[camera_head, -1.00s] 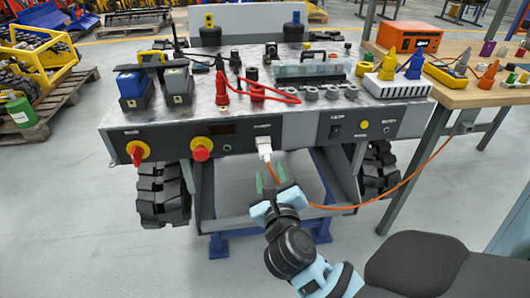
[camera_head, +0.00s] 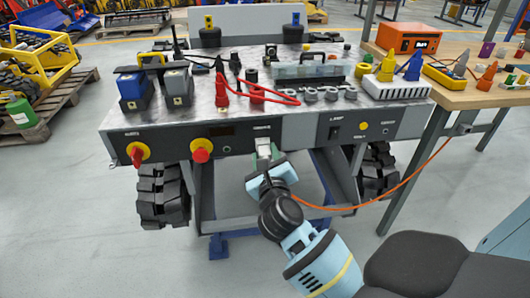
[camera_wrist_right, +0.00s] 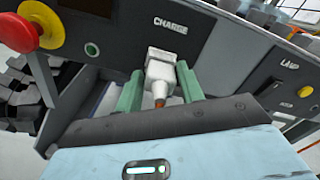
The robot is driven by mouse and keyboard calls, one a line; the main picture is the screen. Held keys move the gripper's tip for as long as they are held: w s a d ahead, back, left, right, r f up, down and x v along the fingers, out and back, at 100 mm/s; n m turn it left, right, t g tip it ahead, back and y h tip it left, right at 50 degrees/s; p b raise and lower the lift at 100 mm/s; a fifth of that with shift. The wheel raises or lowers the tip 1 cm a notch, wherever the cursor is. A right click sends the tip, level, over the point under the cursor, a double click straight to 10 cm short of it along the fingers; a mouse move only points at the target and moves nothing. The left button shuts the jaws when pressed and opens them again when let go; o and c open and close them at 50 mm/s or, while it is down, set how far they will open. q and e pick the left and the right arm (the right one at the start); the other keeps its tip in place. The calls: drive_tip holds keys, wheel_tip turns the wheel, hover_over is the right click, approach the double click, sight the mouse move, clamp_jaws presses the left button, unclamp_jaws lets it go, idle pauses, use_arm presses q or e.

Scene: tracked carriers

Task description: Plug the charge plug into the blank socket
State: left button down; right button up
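The white charge plug (camera_head: 264,146) is at the front panel of the carrier (camera_head: 232,139), under the CHARGE label. In the right wrist view the plug (camera_wrist_right: 161,68) points away from me into the panel, with an orange cord end at its near side. My right gripper (camera_head: 268,165) is at the plug. In the wrist view its two green fingers (camera_wrist_right: 160,88) stand on either side of the plug, with narrow gaps that are hard to judge. I cannot make out a socket marked blank. My left gripper is not in view.
A red knob on yellow (camera_head: 202,150) and a red switch (camera_head: 138,153) are left of the plug. A lamp switch and a yellow button (camera_head: 362,126) are to its right. The orange cable (camera_head: 400,183) hangs from the workbench (camera_head: 462,95) at right.

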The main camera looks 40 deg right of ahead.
drive_tip(key=shift+c, duration=0.5)
drive_tip(key=c, duration=0.6)
drive_tip(key=shift+s, duration=0.1)
drive_tip(key=shift+a, duration=0.1)
drive_tip(key=shift+s+a, duration=0.3)
drive_tip(key=shift+s, duration=0.2)
drive_tip(key=shift+s+a+p, duration=0.25)
drive_tip(key=shift+s+p, duration=0.15)
drive_tip(key=shift+s, duration=0.05)
drive_tip(key=shift+s+a, duration=0.1)
drive_tip(key=shift+s, duration=0.05)
drive_tip(key=shift+s, duration=0.1)
